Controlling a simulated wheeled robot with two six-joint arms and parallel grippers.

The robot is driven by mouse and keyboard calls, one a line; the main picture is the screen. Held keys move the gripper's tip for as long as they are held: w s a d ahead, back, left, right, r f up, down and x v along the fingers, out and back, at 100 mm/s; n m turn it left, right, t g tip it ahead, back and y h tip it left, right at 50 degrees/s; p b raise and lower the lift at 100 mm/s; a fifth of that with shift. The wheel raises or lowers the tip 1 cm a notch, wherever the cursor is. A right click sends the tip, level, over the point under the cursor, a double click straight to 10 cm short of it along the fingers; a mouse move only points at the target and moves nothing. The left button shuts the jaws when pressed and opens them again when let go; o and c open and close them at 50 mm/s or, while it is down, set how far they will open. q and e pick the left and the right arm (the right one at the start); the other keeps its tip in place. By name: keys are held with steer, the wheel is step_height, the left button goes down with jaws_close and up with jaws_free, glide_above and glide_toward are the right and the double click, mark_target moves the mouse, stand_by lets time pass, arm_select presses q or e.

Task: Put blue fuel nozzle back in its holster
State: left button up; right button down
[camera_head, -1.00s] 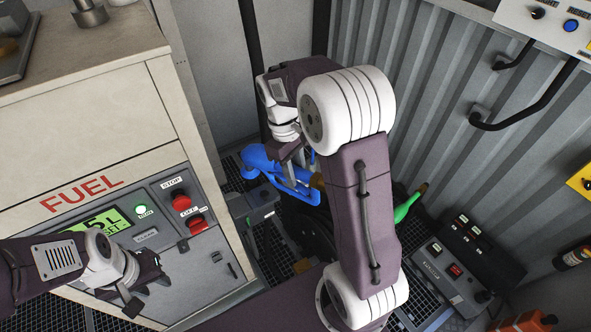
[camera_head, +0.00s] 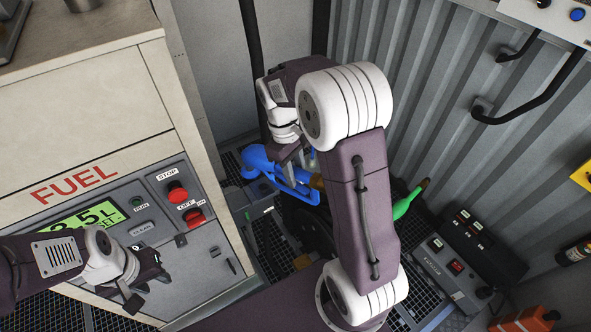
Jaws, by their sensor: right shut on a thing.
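The blue fuel nozzle (camera_head: 258,160) is in the middle of the view, below the forearm of my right arm. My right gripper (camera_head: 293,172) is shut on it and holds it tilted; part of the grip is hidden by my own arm. A brass-coloured end (camera_head: 317,182) shows beside the nozzle, partly behind my arm. My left gripper (camera_head: 148,284) is open and empty in front of the fuel pump panel. I cannot make out the nozzle's holster clearly.
The fuel pump cabinet (camera_head: 90,120) stands at left with its red stop button (camera_head: 176,192) and green display (camera_head: 88,220). A green nozzle (camera_head: 408,202) is right of my arm.

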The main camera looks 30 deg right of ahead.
steer(key=shift+f+b, duration=0.35)
steer(key=shift+f, duration=0.35)
steer(key=c, duration=1.1)
jaws_free()
steer(key=shift+c, duration=0.2)
steer(key=shift+o, duration=0.6)
steer(key=b+v, duration=0.1)
steer(key=v, duration=0.8)
steer(key=shift+r+b, duration=0.15)
steer(key=shift+b, duration=0.15)
steer(key=shift+s, duration=0.1)
